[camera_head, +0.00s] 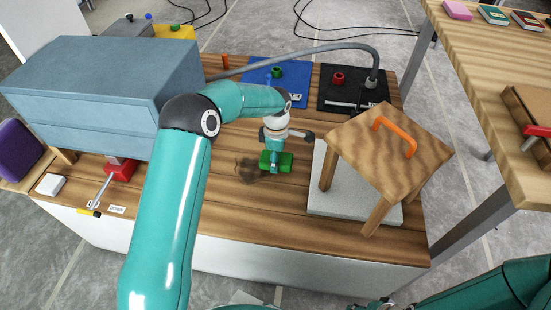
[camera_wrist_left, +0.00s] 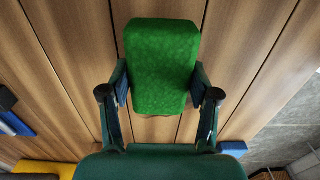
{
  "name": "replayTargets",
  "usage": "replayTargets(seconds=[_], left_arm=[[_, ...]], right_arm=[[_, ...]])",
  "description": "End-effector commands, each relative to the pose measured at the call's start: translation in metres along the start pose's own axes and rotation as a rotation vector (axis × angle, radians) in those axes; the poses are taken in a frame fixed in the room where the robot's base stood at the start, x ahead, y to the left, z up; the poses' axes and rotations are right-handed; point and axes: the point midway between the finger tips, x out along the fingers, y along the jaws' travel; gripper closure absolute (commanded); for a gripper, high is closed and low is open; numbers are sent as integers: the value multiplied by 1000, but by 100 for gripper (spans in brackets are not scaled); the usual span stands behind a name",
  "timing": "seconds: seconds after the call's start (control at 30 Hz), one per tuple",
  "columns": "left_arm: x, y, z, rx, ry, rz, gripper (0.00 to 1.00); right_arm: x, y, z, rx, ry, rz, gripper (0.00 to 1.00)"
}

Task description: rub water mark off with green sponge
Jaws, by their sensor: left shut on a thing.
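My left gripper (camera_head: 276,158) is shut on the green sponge (camera_head: 285,162), low over the wooden bench top. In the left wrist view the sponge (camera_wrist_left: 162,55) sits between the two fingers of my left gripper (camera_wrist_left: 158,85). The dark water mark (camera_head: 250,170) is on the wood just left of the sponge. Whether the sponge touches the wood, I cannot tell. My right arm (camera_head: 490,290) shows at the lower right, but its gripper cannot be made out.
A wooden stool (camera_head: 385,150) with an orange handle stands on a grey slab (camera_head: 320,200) right of the sponge. A blue-grey cabinet (camera_head: 100,85) is at the left. Blue (camera_head: 265,80) and black (camera_head: 345,95) mats lie behind, with a grey hose above them.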

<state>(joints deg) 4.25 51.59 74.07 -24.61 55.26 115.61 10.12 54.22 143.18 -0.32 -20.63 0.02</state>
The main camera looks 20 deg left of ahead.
Motion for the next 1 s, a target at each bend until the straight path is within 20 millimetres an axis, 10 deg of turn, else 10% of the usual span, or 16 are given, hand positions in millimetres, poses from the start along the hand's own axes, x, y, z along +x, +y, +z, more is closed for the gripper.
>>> replayTargets(seconds=[0.5, 1.0], left_arm=[[-47, -1, -4, -6, 0, -2, 66], [-51, -1, -5, -7, 0, -2, 66]], right_arm=[[-27, -10, 0, 0, 0, 0, 62], [-28, -10, 0, 0, 0, 0, 62]])
